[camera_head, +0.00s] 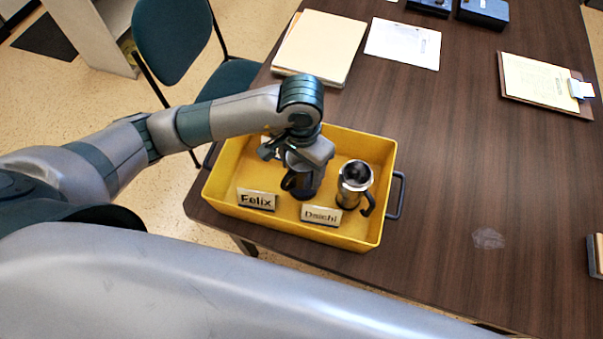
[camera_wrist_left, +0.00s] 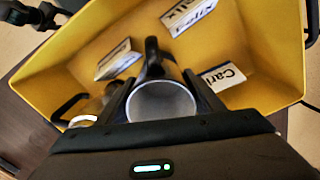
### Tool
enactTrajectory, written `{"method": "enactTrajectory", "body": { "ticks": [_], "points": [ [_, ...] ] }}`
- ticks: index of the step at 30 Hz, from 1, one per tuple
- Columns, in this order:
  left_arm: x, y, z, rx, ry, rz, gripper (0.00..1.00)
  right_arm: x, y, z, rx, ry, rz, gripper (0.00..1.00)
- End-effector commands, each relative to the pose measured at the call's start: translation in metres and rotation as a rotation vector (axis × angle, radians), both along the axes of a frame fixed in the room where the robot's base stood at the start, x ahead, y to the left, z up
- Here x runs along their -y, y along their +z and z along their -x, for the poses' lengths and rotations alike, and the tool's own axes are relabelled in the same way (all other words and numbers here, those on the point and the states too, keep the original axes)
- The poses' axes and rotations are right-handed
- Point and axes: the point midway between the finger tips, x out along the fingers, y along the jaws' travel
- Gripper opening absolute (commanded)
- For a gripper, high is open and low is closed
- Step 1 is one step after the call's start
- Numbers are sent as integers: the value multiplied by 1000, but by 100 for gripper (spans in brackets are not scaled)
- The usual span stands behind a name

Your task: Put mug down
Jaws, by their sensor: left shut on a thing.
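My left gripper (camera_head: 305,172) reaches down into a yellow tray (camera_head: 375,238) and is shut on a mug (camera_wrist_left: 161,103) with a dark handle (camera_wrist_left: 153,62). In the head view the gripper mostly hides this mug; I cannot tell whether it touches the tray floor. A second mug, steel with a dark handle (camera_head: 355,183), stands upright at the tray's right end, behind the "Daichi" card (camera_head: 321,215). The "Felix" card (camera_head: 257,199) stands left of it. The "Carl" card (camera_wrist_left: 222,76) shows in the left wrist view beside the held mug. My right gripper is out of view.
The tray sits at the corner of a dark wooden table (camera_head: 455,160), with a black handle (camera_head: 395,195) at its right end. Folders (camera_head: 320,45), a paper (camera_head: 403,44) and a clipboard (camera_head: 545,82) lie farther back. A green chair (camera_head: 175,40) stands left of the table.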

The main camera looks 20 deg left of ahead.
Motion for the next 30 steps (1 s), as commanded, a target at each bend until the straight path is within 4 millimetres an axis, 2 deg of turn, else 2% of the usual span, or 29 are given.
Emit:
{"method": "enactTrajectory", "body": {
  "ticks": [9,19,30],
  "points": [
    [0,-33,1,-2,1,0,30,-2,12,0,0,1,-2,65],
    [0,-36,0,1,-1,0,30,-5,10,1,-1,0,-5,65],
    [0,-42,0,2,-2,1,30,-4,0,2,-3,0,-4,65]
  ]
}}
